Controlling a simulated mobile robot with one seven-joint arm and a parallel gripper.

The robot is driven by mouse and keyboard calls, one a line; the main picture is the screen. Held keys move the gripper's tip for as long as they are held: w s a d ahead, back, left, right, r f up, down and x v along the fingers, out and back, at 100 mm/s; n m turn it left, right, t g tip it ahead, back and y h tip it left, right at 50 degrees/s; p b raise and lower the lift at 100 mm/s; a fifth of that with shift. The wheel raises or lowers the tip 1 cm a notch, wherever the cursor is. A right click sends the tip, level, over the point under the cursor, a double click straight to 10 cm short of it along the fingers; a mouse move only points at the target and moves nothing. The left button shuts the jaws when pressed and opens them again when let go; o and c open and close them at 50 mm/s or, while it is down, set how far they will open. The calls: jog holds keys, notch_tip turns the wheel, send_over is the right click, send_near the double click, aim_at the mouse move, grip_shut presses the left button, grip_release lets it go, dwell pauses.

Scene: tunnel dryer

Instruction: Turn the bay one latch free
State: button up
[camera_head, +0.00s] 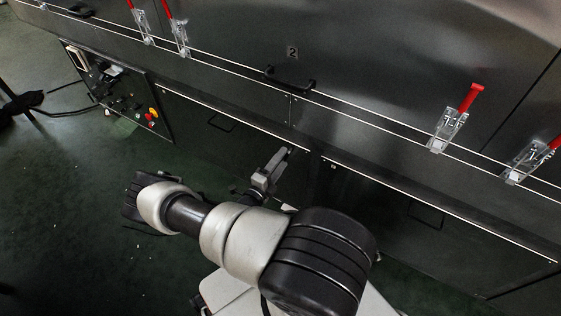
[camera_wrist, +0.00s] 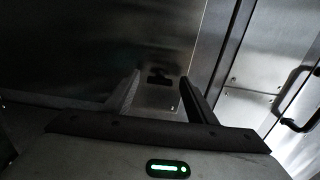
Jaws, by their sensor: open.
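Several clear latches with red handles line the dark metal dryer front in the head view. Two are at upper left, a left one (camera_head: 141,22) and one beside it (camera_head: 179,36). Two are at right, one with its red handle raised (camera_head: 449,128) and one at the edge (camera_head: 528,160). No bay one label shows, so I cannot tell which latch is bay one's. My gripper (camera_wrist: 160,88) shows in the wrist view, its two fingers apart with nothing between them. A metal panel with a small dark fitting (camera_wrist: 160,77) lies beyond. No latch shows there.
A panel marked 2 (camera_head: 292,53) has a black handle (camera_head: 290,80) below it. A control box (camera_head: 115,92) with coloured buttons stands at left, cables beside it. Green floor (camera_head: 60,220) is open at left. A dark curved handle (camera_wrist: 292,100) shows in the wrist view.

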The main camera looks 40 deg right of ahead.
jog(key=p+v, duration=0.2)
jog(key=v, duration=1.5)
jog(key=shift+a, duration=0.25)
jog(key=shift+s, duration=0.15)
jog(key=w+a+r+m+g+y, duration=0.1)
jog(key=a+r+m+g+y, duration=0.3)
jog(key=r+m, duration=0.8)
jog(key=a+r+m+g+y, duration=0.1)
jog(key=r+m+g+y, duration=0.3)
jog(key=r+m, duration=0.75)
jog(key=s+a+r+m+t+y, duration=0.2)
jog(key=s+r+m+y, duration=0.15)
jog(key=r+m, duration=0.4)
jog(key=s+a+r+m+t+y, duration=0.1)
jog(key=s+r+m+t+y, duration=0.2)
jog(key=r, duration=0.7)
jog(key=s+a+r+m+t+y, duration=0.2)
jog(key=s+r+m, duration=0.3)
jog(key=r+m, duration=0.3)
notch_tip(320, 180, up, 26)
jog(key=n+p, duration=0.1)
jog(key=p, duration=2.5)
jog(key=shift+r, duration=0.2)
jog(key=shift+s, duration=0.1)
